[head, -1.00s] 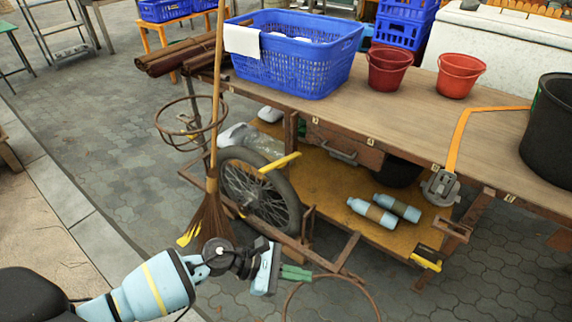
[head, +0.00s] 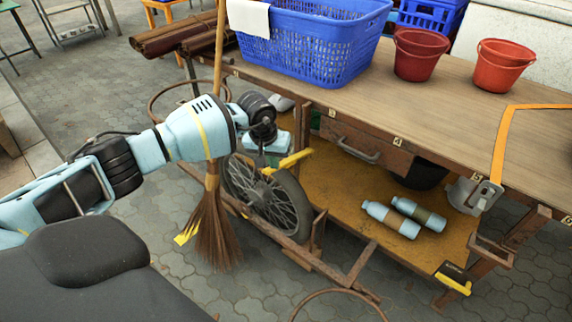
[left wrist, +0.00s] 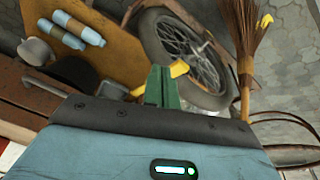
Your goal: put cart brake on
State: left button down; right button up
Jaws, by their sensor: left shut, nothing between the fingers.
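The cart (head: 420,115) has a wooden top and a spoked wheel (head: 268,200) at its near left side. A yellow lever (head: 290,161) sticks out over the top of the wheel, slightly tilted; it also shows in the left wrist view (left wrist: 179,68). My left gripper (head: 266,152) is at the lever, just above the wheel. Its green fingers (left wrist: 162,88) are shut and empty, with their tips close to the lever; I cannot tell whether they touch. In the head view the fingers are mostly hidden. My right gripper is not in view.
A broom (head: 212,215) stands upright left of the wheel, close to my left arm. A blue basket (head: 325,50) and red buckets (head: 418,55) stand on the cart top. Bottles (head: 390,218) lie on the lower shelf. A yellow-ended part (head: 453,280) is at the lower right.

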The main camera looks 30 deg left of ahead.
pick_arm(q)
jog(key=w+a, duration=0.1)
jog(key=w+a+r+y, duration=0.1)
jog(key=shift+a+r+m, duration=0.3)
jog(key=shift+a+m, duration=0.1)
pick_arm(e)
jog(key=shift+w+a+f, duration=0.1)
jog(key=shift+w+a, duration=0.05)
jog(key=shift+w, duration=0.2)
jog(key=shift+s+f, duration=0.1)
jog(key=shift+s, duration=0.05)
